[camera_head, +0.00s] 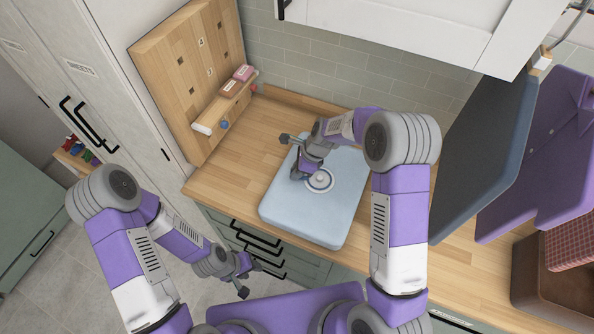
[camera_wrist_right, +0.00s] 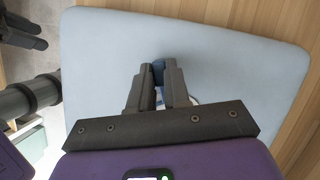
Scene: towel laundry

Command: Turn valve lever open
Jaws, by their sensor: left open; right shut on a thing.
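My right gripper (camera_head: 299,175) reaches down over a light blue slab (camera_head: 335,215) on the wooden counter, beside a round whitish fitting (camera_head: 320,181) on it. In the right wrist view, my right gripper (camera_wrist_right: 158,78) is shut on a small dark blue piece (camera_wrist_right: 158,70), which may be the valve lever. The fingers hide most of it, so its angle cannot be told. A bit of the whitish fitting (camera_wrist_right: 193,101) shows beside the fingers. My left gripper (camera_head: 247,277) is open and empty in front of the counter, low and away from the slab.
A wooden board with a small shelf (camera_head: 205,125) stands at the counter's back left, holding small pink and brown blocks. A brown bin (camera_head: 560,290) sits at lower right. The counter left of the slab is clear.

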